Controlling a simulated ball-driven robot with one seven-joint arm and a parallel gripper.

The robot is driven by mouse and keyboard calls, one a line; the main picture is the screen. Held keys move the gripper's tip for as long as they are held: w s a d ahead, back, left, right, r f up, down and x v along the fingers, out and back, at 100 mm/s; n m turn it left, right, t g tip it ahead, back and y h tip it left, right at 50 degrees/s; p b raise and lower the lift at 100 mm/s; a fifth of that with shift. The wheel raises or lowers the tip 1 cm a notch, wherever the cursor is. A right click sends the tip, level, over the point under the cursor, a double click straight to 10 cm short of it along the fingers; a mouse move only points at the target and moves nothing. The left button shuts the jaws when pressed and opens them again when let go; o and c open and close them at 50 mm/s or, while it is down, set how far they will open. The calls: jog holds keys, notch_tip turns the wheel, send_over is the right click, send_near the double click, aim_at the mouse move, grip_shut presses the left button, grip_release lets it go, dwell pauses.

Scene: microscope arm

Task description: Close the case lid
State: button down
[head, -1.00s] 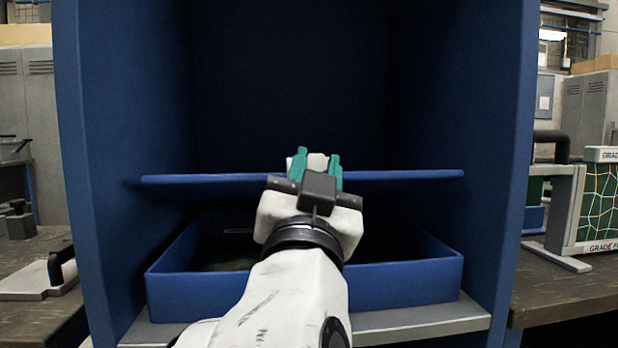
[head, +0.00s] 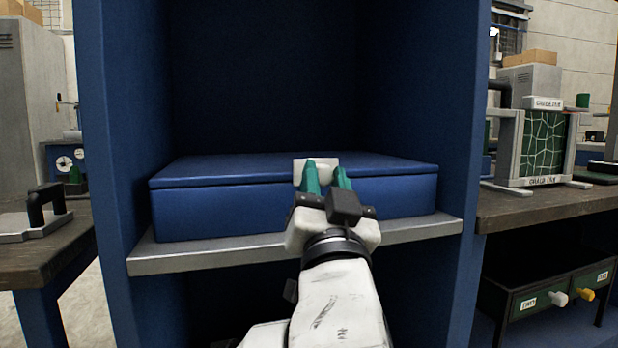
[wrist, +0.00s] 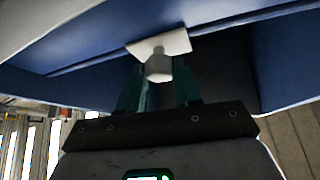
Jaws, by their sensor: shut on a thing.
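The blue case (head: 230,212) sits on the grey shelf inside the blue cabinet. Its lid (head: 240,168) lies down over the box, with only a thin dark seam along the front. A white tab with a knob (head: 318,168) is at the lid's front edge; in the wrist view the knob (wrist: 158,66) sits between my fingers. My gripper (head: 327,178) has teal fingers and is shut on this knob, in front of the case. The inside of the case is hidden, and part of its front is behind my gripper.
The blue cabinet's side walls (head: 128,130) stand close on both sides of the case. The grey shelf (head: 200,258) has a narrow bare strip in front. Workbenches flank the cabinet, with a black-handled plate (head: 45,215) left and a green-panelled frame (head: 540,145) right.

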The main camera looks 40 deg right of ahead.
jog(key=shift+w+d+f, duration=0.1)
jog(key=shift+w+f, duration=0.1)
jog(key=shift+f, duration=0.5)
jog(key=c, duration=1.1)
grip_release()
jog(key=shift+c, duration=0.2)
jog(key=o, duration=0.3)
jog(key=shift+s+r, duration=0.1)
jog(key=shift+r, duration=0.1)
jog(key=shift+o, duration=0.2)
jog(key=v, duration=1)
jog(key=shift+s+a, duration=0.2)
jog(key=shift+s, duration=0.15)
jog(key=shift+f, duration=0.1)
